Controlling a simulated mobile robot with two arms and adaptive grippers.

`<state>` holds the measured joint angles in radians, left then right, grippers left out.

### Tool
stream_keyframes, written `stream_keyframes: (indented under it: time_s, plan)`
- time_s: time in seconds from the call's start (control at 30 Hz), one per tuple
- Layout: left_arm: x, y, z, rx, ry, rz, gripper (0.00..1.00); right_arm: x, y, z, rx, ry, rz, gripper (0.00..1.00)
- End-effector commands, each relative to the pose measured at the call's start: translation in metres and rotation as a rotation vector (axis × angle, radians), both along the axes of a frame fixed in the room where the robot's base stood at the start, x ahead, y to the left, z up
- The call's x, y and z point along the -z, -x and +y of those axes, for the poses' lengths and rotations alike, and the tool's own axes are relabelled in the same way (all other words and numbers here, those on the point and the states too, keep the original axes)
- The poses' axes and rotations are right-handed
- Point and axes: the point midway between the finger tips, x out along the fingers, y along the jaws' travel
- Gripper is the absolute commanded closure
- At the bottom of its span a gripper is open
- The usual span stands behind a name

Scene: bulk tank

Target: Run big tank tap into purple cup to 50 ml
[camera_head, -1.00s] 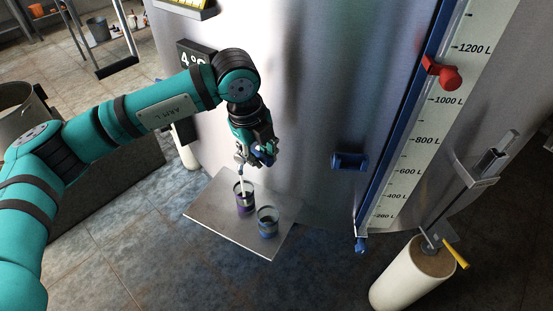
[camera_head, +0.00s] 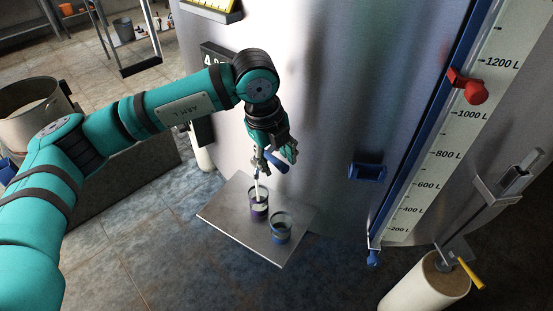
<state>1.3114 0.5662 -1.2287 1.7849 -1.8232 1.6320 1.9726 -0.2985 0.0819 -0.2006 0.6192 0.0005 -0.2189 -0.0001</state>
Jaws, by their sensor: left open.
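The big steel tank (camera_head: 330,120) fills the middle of the view. Its tap (camera_head: 262,160) is partly hidden by my left gripper (camera_head: 279,157), which is open beside a blue part that looks like the tap's handle. Whether they touch, I cannot tell. A white stream (camera_head: 257,187) runs down from the tap into the purple cup (camera_head: 260,214). The clear-walled cup stands upright on a metal shelf (camera_head: 230,212), with white liquid inside. I cannot read its level against any mark. My right gripper is not in view.
A tall litre scale (camera_head: 440,150) with a red marker (camera_head: 472,90) is at the right. A white cylinder (camera_head: 425,286) stands on the floor at lower right.

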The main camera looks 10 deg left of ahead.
Motion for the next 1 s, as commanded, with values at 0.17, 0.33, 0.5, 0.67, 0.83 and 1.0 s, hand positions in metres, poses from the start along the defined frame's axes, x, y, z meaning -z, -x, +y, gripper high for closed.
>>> stream_keyframes:
  time_s: [0.17,0.33,0.5,0.67,0.83,1.0]
  plan:
    - [-0.033,0.003,0.005,-0.002,0.001,-0.005,0.56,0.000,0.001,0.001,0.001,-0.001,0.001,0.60]
    - [-0.069,0.009,0.010,-0.001,0.000,-0.004,0.56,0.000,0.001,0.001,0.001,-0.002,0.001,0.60]
    - [-0.096,0.013,0.013,0.000,0.000,-0.003,0.56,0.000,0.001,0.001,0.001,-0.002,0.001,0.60]
    - [-0.109,0.015,0.015,-0.001,0.000,0.000,0.56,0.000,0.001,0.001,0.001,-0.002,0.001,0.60]
    - [-0.111,0.016,0.016,-0.001,-0.001,0.000,0.56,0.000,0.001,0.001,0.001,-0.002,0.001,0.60]
    - [-0.111,0.016,0.015,-0.001,-0.001,0.000,0.56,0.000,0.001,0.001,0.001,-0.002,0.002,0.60]
